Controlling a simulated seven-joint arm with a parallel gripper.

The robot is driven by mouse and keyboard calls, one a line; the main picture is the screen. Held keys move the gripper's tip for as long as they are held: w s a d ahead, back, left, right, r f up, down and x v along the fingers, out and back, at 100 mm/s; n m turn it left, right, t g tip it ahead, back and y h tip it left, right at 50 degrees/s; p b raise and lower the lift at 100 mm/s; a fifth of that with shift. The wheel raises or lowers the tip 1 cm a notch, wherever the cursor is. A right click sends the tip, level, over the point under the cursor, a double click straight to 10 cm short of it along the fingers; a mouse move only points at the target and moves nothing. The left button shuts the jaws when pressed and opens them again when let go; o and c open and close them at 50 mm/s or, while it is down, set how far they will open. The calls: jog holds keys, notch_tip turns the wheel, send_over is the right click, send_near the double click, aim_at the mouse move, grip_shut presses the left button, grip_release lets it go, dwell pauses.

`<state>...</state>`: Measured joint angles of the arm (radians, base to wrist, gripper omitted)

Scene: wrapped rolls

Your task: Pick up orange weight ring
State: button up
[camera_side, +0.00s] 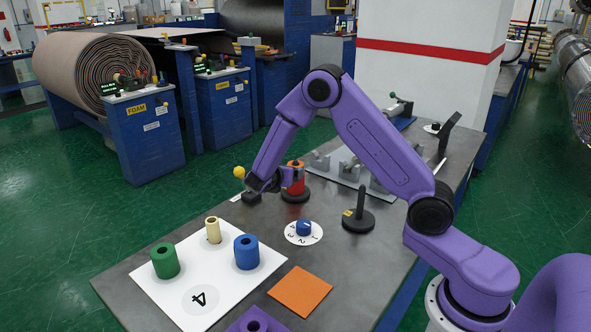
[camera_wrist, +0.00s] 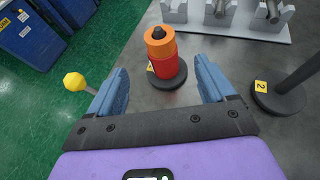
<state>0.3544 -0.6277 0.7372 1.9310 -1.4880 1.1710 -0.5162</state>
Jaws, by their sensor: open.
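The orange weight ring (camera_wrist: 160,41) sits at the top of a stack on an upright post with a round black base. A red ring (camera_wrist: 165,69) is directly below it, and the dark post tip shows above. In the side view the orange ring (camera_side: 295,164) is partly hidden by my arm's end. My gripper (camera_wrist: 162,65) is open and empty, with its blue fingers apart to the left and right of the stack in the wrist view. In the side view my gripper (camera_side: 276,187) is low beside the stack. I cannot tell how far the fingertips are from the ring.
An empty black post (camera_side: 359,210) stands to the right. A grey rack (camera_side: 345,165) lies behind. A numbered dial (camera_side: 304,231), an orange square (camera_side: 300,291) and a white board (camera_side: 198,298) with green, cream and blue cylinders are in front. A yellow ball (camera_wrist: 73,81) is near the left finger.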

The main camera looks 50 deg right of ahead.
aim_at(295, 165)
jog(key=shift+r+x, duration=0.15)
jog(key=shift+x, duration=3.05)
jog(key=shift+r+x, duration=0.2)
jog(key=shift+x, duration=3.05)
jog(key=shift+w, duration=0.1)
jog(key=c, duration=1.1)
